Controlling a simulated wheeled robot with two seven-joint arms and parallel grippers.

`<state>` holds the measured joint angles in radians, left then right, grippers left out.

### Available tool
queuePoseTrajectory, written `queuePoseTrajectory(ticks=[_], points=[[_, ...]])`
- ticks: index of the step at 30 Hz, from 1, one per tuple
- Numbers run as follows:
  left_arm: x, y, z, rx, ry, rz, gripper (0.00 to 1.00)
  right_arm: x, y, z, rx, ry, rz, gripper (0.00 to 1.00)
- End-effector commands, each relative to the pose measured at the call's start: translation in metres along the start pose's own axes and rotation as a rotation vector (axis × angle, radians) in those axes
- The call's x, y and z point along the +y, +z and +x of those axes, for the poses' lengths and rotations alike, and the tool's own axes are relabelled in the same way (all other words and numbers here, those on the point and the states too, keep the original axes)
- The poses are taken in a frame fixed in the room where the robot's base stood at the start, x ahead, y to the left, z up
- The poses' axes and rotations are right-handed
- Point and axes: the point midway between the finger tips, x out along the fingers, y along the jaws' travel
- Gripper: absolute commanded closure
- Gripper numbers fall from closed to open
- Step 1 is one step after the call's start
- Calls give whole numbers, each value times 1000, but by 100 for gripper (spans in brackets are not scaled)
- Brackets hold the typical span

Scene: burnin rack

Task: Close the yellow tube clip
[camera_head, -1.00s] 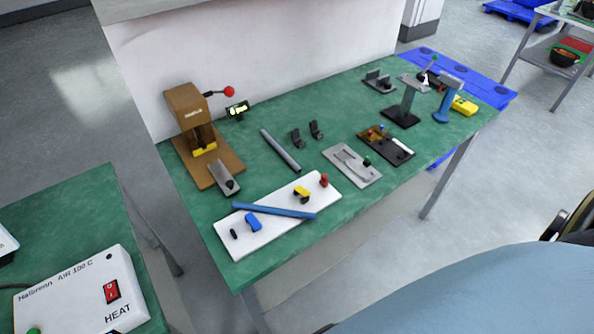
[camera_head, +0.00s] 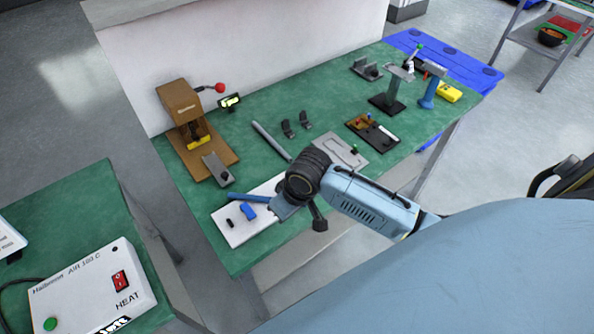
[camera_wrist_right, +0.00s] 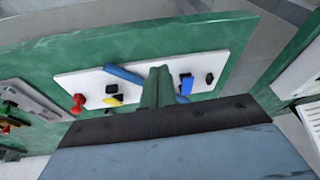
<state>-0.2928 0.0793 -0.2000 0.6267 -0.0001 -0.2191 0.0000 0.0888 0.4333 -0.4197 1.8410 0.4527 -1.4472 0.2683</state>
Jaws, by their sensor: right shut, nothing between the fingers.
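The white board (camera_head: 238,232) lies at the front of the green table, and it also shows in the right wrist view (camera_wrist_right: 72,82). The yellow tube clip (camera_wrist_right: 113,101) is on the board between a red knob (camera_wrist_right: 78,103) and my right gripper (camera_wrist_right: 158,76); my arm hides it in the head view. A blue tube (camera_head: 247,198) lies across the board, its middle covered in the wrist view by my fingers. My right gripper is shut and empty above the board, between the yellow clip and the blue clip (camera_wrist_right: 186,84). My left gripper is out of view.
A blue clip (camera_head: 249,211) and a small black clip (camera_head: 230,222) sit at the board's left. A grey rod (camera_head: 271,140), a brown press (camera_head: 185,120) and a grey plate (camera_head: 345,150) stand behind. Bare green table lies between them.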

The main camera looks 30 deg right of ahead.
Motion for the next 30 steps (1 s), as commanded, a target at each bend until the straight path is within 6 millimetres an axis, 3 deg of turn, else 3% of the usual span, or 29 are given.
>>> queuePoseTrajectory(ticks=[3,9,16,22,30], points=[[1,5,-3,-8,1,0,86,19,-32,-24,-16,22,6,100],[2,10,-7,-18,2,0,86,59,-74,-75,-70,75,62,100],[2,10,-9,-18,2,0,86,88,-95,-114,-111,116,129,100],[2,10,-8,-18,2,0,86,92,-94,-106,-121,119,141,100],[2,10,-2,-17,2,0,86,98,-88,-52,-121,119,141,100]])
